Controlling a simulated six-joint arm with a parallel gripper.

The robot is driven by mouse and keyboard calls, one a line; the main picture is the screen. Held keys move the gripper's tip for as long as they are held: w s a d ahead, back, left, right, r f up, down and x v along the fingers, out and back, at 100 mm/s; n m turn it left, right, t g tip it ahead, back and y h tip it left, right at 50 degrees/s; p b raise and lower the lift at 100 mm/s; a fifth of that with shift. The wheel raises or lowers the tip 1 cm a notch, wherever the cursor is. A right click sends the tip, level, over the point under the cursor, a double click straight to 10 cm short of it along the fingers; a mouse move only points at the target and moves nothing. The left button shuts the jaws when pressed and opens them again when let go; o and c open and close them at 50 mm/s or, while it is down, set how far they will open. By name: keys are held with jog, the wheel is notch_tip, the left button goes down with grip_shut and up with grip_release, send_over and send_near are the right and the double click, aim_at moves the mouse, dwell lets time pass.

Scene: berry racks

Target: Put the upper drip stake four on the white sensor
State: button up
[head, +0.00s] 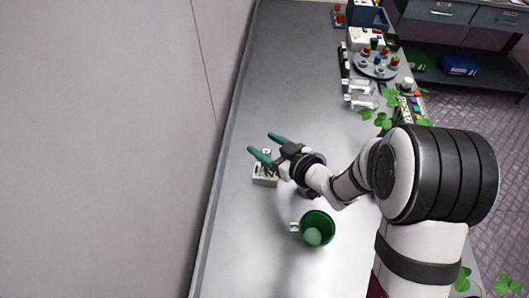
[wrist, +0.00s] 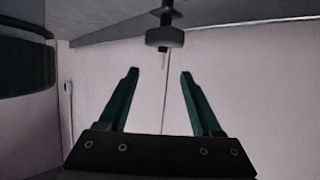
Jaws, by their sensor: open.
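My gripper (head: 264,146) has two green fingers spread apart with nothing between them. In the head view it is above the grey bench, near the wall on the left. In the wrist view the open fingers (wrist: 160,78) point at a plain pale wall. A small pale box (head: 265,182) with small items lies just below the gripper in the head view, partly hidden by it. I cannot make out the drip stakes or the white sensor for certain.
A green pot (head: 318,228) with a white tag stands on the bench (head: 240,235) below my gripper. A round tray (head: 357,67) with red-topped pieces, clear holders (head: 360,102) and leafy plants (head: 383,110) are at the upper right. The bench's upper left is clear.

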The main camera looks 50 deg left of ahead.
jog(key=shift+r, duration=0.65)
jog(key=shift+w, duration=0.2)
jog(key=w+d+r+m+t+h, duration=0.2)
jog(key=w+d+m+t+h, duration=0.2)
jog(key=w+d, duration=0.45)
jog(key=w+d+r+m+t+h, duration=0.3)
jog(key=w+d+m, duration=0.2)
jog(key=d, duration=0.6)
jog(key=s+d+m+h, duration=0.1)
jog(key=d+m+h, duration=0.3)
jog(key=d, duration=0.7)
jog(key=s+d+r+m+g+h, duration=0.1)
jog(key=s+d+m+g+h, duration=0.1)
jog(key=s+d+m, duration=0.35)
jog(key=s+d+m+g, duration=0.2)
jog(key=s, duration=0.7)
jog(key=s+d+r+m+g+y, duration=0.1)
jog(key=s+d+m+g, duration=0.1)
jog(key=s, duration=0.8)
jog(key=shift+r+m+g, duration=0.3)
jog(key=shift+m+g, duration=0.25)
jog(key=shift+g, duration=0.15)
